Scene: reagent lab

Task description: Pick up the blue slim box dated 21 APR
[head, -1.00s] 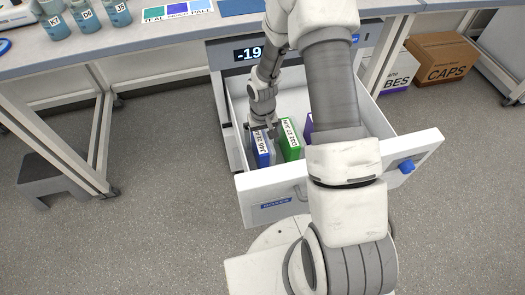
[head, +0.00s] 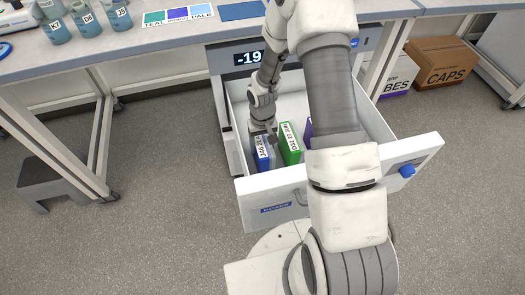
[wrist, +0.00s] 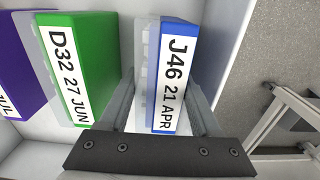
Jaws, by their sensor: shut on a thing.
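The blue slim box (wrist: 178,75) carries a white label reading "J46 21 APR" in the wrist view. It stands upright in the open white drawer, and it also shows in the head view (head: 263,153). My gripper (wrist: 160,112) has a finger on each side of this box and is shut on it. In the head view my gripper (head: 263,134) is at the top of the box, inside the drawer. I cannot tell whether the box is clear of the drawer floor.
A green box (wrist: 80,65) labelled "D32 27 JUN" stands beside it, with a purple box (wrist: 18,65) beyond. The drawer front (head: 330,182) and side walls surround them. Beakers (head: 85,22) stand on the bench. Cartons (head: 446,62) sit at the right.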

